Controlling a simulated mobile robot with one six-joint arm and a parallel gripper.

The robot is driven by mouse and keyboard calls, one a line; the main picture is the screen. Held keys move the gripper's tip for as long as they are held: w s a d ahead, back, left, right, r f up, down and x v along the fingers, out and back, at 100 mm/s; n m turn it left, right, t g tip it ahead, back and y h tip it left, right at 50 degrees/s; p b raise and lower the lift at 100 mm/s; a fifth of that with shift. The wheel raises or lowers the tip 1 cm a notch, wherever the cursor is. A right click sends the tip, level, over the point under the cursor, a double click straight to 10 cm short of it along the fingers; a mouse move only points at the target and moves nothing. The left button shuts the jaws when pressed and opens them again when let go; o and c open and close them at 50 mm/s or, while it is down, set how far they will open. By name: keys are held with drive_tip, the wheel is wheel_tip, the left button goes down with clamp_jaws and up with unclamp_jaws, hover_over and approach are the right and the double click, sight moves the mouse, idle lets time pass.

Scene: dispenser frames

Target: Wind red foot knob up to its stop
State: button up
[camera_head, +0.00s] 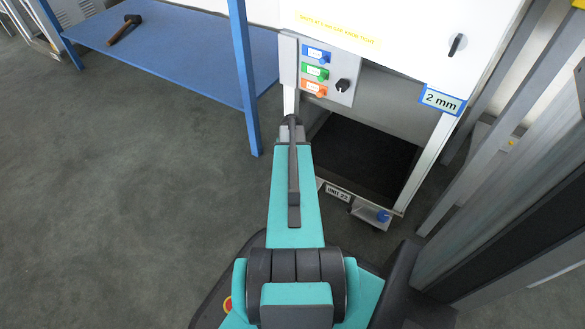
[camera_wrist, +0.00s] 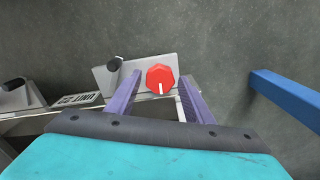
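The red foot knob (camera_wrist: 160,76) shows in the wrist view, on a light grey bracket plate (camera_wrist: 138,66) low on the dispenser frame. It is faceted and has a white mark on the edge towards my gripper. My gripper (camera_wrist: 159,79) is open, with one purple finger on each side of the knob. A narrow gap shows between the knob and each finger; whether the fingers are deep enough around it, I cannot tell. In the head view my arm hides the gripper and the red knob.
A blue leg (camera_wrist: 285,98) stands to the right. In the head view, a blue foot knob (camera_head: 383,216) and a "2 mm" sign (camera_head: 442,100) show. Open floor (camera_head: 130,190) lies left.

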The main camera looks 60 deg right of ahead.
drive_tip(key=c, duration=0.7)
drive_tip(key=shift+d, duration=0.25)
drive_tip(key=shift+c, duration=0.2)
drive_tip(key=shift+a, duration=0.15)
drive_tip(key=shift+r+n+p, duration=0.15)
drive_tip(key=shift+n+p, duration=0.25)
drive_tip(key=shift+p, duration=0.25)
drive_tip(key=shift+p, duration=0.35)
drive_tip(key=n+p, duration=0.4)
drive_tip(key=p, duration=0.1)
drive_tip(key=shift+a+r+n, duration=0.1)
drive_tip(key=shift+n, duration=0.2)
drive_tip(key=n+p, duration=0.1)
drive_tip(key=n, duration=0.1)
drive_tip(key=n+p, duration=0.2)
drive_tip(key=n, duration=0.1)
drive_tip(key=shift+a+f, duration=0.1)
drive_tip(key=shift+f, duration=0.1)
drive_tip(key=shift+p, duration=0.3)
drive_tip(key=o, duration=1)
